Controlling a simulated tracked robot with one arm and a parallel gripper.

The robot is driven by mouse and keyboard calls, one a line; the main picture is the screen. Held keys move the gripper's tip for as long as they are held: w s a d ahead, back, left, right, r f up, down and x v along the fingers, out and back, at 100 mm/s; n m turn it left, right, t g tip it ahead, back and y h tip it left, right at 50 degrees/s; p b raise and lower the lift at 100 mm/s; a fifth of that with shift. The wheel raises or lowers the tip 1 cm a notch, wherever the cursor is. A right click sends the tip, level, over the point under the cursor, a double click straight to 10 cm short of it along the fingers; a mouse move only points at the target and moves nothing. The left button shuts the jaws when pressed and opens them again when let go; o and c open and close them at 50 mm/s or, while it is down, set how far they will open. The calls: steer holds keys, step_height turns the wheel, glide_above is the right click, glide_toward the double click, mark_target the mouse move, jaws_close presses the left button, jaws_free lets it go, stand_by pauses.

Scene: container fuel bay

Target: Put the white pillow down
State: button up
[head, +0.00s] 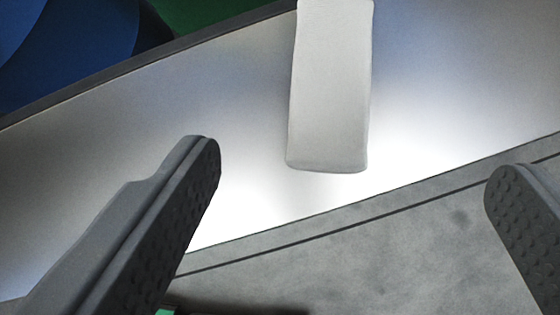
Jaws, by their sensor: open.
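The white pillow (330,90) is a long pale block with rounded edges. It lies at the upper middle of the head view on a shiny metal surface (130,130), and its far end is cut off by the top of the picture. My gripper (350,180) is open, with one dark studded finger at lower left and the other at the right edge. Nothing is between the fingers. The pillow's near end lies ahead of the gap between the fingertips, apart from both.
A grey ledge (400,235) with a dark groove runs along the near side of the metal surface. A dark rim (140,60) borders its far side, with blue (70,50) and green (210,12) shapes beyond. The metal is bare on both sides of the pillow.

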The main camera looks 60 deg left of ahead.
mark_target(330, 96)
steer(key=w+f, duration=0.1)
steer(key=f, duration=0.2)
steer(key=w+f+b, duration=0.1)
steer(key=w+f, duration=0.2)
steer(key=f, duration=0.2)
steer(key=shift+w+a+f, duration=0.15)
steer(key=shift+a+f, duration=0.15)
steer(key=shift+a, duration=0.05)
steer(key=shift+d+b+x, duration=0.15)
steer(key=shift+b+x, duration=0.35)
steer(key=shift+x, duration=0.8)
steer(key=shift+d+b+x, duration=0.1)
steer(key=shift+b+x, duration=0.35)
steer(key=shift+x, duration=0.85)
steer(key=c, duration=1.1)
steer(key=shift+c, duration=0.2)
